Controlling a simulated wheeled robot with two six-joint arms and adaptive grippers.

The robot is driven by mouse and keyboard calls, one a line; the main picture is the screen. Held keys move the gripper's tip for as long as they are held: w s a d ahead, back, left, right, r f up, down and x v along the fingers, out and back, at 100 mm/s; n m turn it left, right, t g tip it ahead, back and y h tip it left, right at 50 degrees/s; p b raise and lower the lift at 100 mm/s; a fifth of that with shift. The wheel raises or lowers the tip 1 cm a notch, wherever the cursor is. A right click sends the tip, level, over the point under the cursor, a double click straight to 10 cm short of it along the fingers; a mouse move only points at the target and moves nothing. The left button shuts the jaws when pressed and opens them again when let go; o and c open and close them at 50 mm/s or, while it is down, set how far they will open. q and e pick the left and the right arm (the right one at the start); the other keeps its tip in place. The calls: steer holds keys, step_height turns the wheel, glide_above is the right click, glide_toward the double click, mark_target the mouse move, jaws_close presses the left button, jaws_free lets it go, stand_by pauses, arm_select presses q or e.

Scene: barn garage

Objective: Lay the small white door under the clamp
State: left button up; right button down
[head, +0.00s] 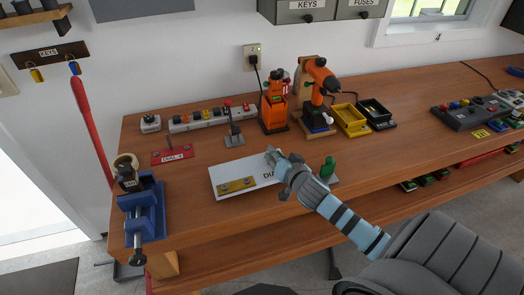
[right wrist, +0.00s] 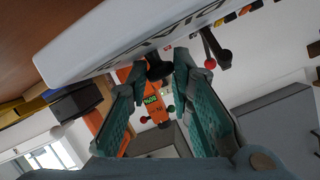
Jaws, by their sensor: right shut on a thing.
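The small white door (head: 218,178) is a white panel with a brass-coloured strip near its front left edge and dark lettering, partly hidden by my gripper. My right gripper (head: 272,156) is over its right part. In the right wrist view the door (right wrist: 110,45) crosses the top, and my right gripper (right wrist: 158,75) is shut on a black knob at its edge. I cannot tell whether the door touches the bench. A small grey clamp (head: 234,134) with an upright red-tipped lever stands behind the door, apart from it. My left gripper is not in view.
A blue vise (head: 143,208) stands at the bench's left end. A power strip (head: 205,120), an orange holder (head: 273,112), an orange drill (head: 319,80) and yellow bin (head: 350,118) line the back. A green-handled item (head: 328,168) stands right of my gripper.

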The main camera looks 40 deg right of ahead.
steer(key=w, duration=0.2)
steer(key=w+d, duration=0.1)
steer(key=w, duration=0.1)
steer(key=w+d, duration=0.1)
steer(key=w, duration=0.2)
steer(key=shift+d+f, duration=0.1)
steer(key=shift+f, duration=0.05)
step_height(320, 180, down, 2)
steer(key=shift+w+f+b, duration=0.15)
steer(key=shift+f+b, duration=0.1)
steer(key=shift+b, duration=0.1)
steer(key=shift+f, duration=0.4)
steer(key=c, duration=1.4)
jaws_free()
steer(key=shift+s, duration=0.2)
steer(key=p+v, duration=0.1)
steer(key=v, duration=1.1)
steer(key=shift+p, duration=0.3)
steer(key=shift+w, duration=0.1)
